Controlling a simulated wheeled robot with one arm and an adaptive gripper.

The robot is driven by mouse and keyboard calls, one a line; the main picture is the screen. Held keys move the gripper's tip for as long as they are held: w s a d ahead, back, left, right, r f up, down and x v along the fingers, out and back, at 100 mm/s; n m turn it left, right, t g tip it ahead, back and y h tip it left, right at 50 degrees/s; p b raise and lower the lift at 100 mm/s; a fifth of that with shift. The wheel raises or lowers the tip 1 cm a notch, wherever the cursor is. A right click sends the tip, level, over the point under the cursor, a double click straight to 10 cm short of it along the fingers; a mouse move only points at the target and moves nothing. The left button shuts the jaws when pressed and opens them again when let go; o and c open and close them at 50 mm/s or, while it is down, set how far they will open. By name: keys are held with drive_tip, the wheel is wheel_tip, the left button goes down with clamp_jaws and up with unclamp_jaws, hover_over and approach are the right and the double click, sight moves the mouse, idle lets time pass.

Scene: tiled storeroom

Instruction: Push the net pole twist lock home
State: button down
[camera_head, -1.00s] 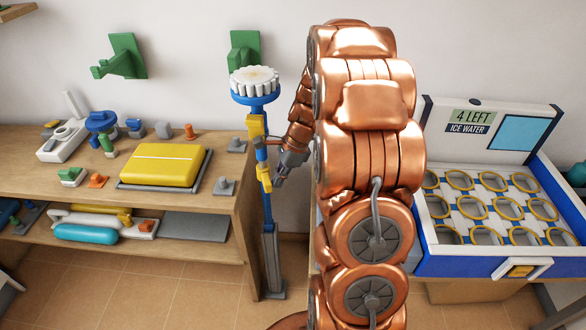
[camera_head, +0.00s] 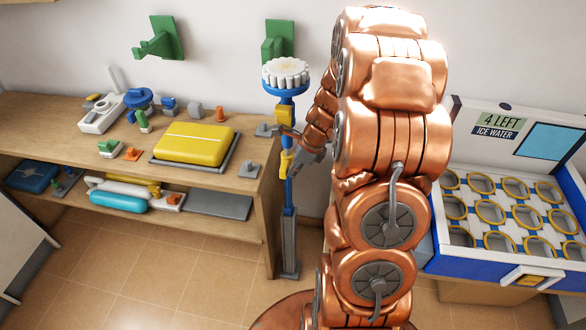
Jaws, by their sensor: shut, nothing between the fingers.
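The net pole (camera_head: 290,193) stands upright at the right end of the wooden workbench, in a grey foot. It is blue, with a white toothed head (camera_head: 286,72) on a blue cup at its top. Two yellow parts sit on the shaft: an upper one (camera_head: 284,114) and a lower one (camera_head: 286,164). I cannot tell which of them is the twist lock. My gripper (camera_head: 297,159) is shut and empty, close to the right side of the shaft near the lower yellow part. Whether it touches the pole is unclear. My copper arm hides the area to the right.
The workbench (camera_head: 60,148) at left holds a yellow case (camera_head: 194,143) and several small parts. Its lower shelf holds a teal cylinder (camera_head: 118,202). Two green brackets (camera_head: 167,38) are on the wall. A cooler (camera_head: 500,248) with yellow-ringed holes stands at right. Tiled floor is clear at front left.

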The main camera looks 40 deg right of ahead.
drive_tip(key=shift+w+d, duration=0.1)
drive_tip(key=shift+d, duration=0.05)
drive_tip(key=shift+w+d+r+p, duration=0.1)
drive_tip(key=shift+w+d+p, duration=0.25)
drive_tip(key=shift+d+p, duration=0.2)
drive_tip(key=shift+r, duration=0.1)
drive_tip(key=v, duration=0.8)
drive_tip(key=shift+r, duration=0.2)
drive_tip(key=shift+s, duration=0.1)
